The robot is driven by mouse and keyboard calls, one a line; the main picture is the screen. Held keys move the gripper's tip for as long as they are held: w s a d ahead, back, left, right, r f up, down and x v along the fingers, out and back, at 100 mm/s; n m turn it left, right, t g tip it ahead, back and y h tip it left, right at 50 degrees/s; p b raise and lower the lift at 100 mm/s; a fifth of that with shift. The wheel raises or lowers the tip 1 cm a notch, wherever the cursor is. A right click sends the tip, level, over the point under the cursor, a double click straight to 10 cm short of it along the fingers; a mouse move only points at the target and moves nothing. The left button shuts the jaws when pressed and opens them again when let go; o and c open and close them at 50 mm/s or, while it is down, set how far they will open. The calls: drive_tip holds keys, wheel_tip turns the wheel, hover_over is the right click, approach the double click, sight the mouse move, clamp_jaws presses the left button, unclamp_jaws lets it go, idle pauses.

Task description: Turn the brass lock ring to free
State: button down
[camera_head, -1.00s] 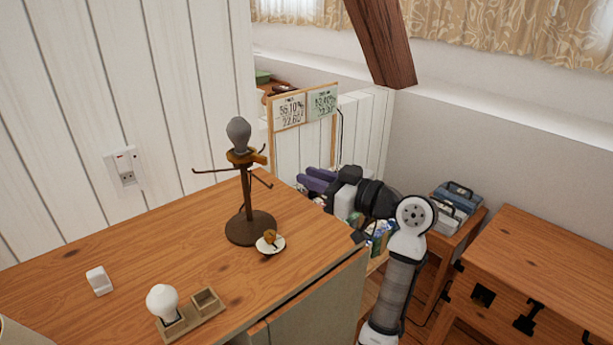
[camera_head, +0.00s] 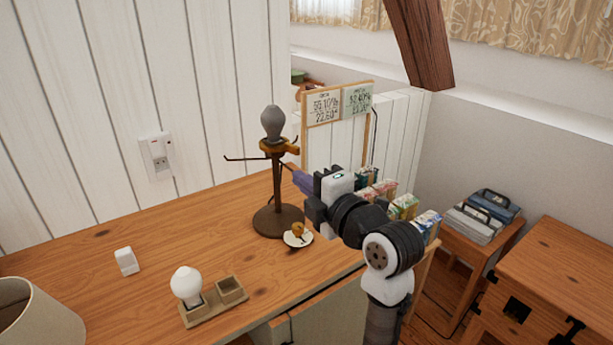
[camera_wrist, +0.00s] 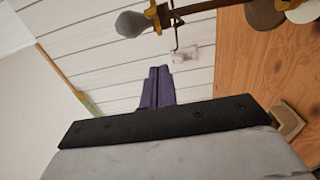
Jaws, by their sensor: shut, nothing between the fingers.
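A dark lamp stand (camera_head: 277,190) stands upright on the wooden cabinet top, with a grey bulb (camera_head: 273,124) at its head. Below the bulb sits the brass lock ring (camera_head: 281,147), with a tab to the right. Thin dark arms stick out from the post. In the wrist view the ring (camera_wrist: 160,16) and the grey bulb (camera_wrist: 131,24) lie at the top, beyond the fingertips. My gripper (camera_head: 298,180) has purple fingers, shut and empty, just right of the post and a little below the ring. It also shows in the wrist view (camera_wrist: 159,72). I cannot tell whether the fingers touch the stand.
A small white dish (camera_head: 299,240) with a brass piece lies at the stand's foot. A white bulb (camera_head: 187,285) sits in a wooden two-pocket holder (camera_head: 213,310). A white block (camera_head: 126,261) is at left. A framed sign (camera_head: 339,103) stands behind.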

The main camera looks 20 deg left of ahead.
sight(292, 149)
drive_tip(key=w+a+p, duration=0.1)
drive_tip(key=w, duration=0.1)
drive_tip(key=w+a+p, duration=0.1)
drive_tip(key=w+a, duration=0.1)
drive_tip(key=w, duration=0.1)
drive_tip(key=w+a+p, duration=0.1)
drive_tip(key=w, duration=0.2)
drive_tip(key=shift+w+a, duration=0.2)
drive_tip(key=shift+a, duration=0.05)
drive_tip(key=shift+w+d+f+b, duration=0.1)
drive_tip(key=shift+b, duration=0.35)
drive_tip(key=shift+w+d+n+g+y+b, duration=0.1)
drive_tip(key=shift+w+n+g+y+b, duration=0.05)
drive_tip(key=shift+n+g+y+b, duration=0.2)
